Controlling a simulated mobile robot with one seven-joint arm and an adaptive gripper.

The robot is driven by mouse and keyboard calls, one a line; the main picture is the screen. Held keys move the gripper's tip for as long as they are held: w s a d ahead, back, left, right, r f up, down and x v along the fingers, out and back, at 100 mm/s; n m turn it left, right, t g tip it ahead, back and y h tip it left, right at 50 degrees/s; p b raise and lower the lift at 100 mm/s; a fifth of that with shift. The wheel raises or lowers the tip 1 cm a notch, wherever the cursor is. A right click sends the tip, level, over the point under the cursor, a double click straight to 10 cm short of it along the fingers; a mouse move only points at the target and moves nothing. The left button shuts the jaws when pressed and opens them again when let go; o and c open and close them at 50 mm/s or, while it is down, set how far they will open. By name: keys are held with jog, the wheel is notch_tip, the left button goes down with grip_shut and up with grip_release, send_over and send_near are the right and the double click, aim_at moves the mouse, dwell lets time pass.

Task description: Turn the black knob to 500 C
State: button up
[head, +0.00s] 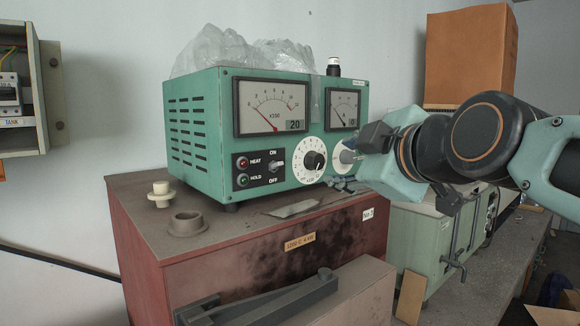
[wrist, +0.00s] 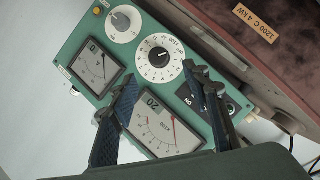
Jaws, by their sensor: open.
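The black knob (head: 315,161) sits at the centre of a round white numbered dial on the front of a green control box (head: 213,203). It also shows in the wrist view (wrist: 159,57), just beyond my fingertips. Its exact setting is too small to read in either view. My gripper (head: 352,160) is in front of the box's right side, to the right of the black knob in the head view, and partly covers a second dial. In the wrist view my gripper (wrist: 159,73) has its two fingers spread, with nothing between them. The fingers appear apart from the knob.
A large meter (head: 272,106) with a small readout of 20 is above the knob. A toggle switch (head: 275,166) and HEAT and HOLD lamps are left of it. A second, grey knob (wrist: 121,21) is on the box. The box stands on a red furnace (head: 230,262).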

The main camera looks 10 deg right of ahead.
aim_at(318, 162)
jog(key=x, duration=0.3)
jog(key=p+x, duration=0.1)
jog(key=x, duration=0.7)
jog(key=shift+a+r, duration=0.15)
jog(key=shift+r, duration=0.15)
jog(key=c, duration=1.2)
jog(key=shift+o, duration=0.2)
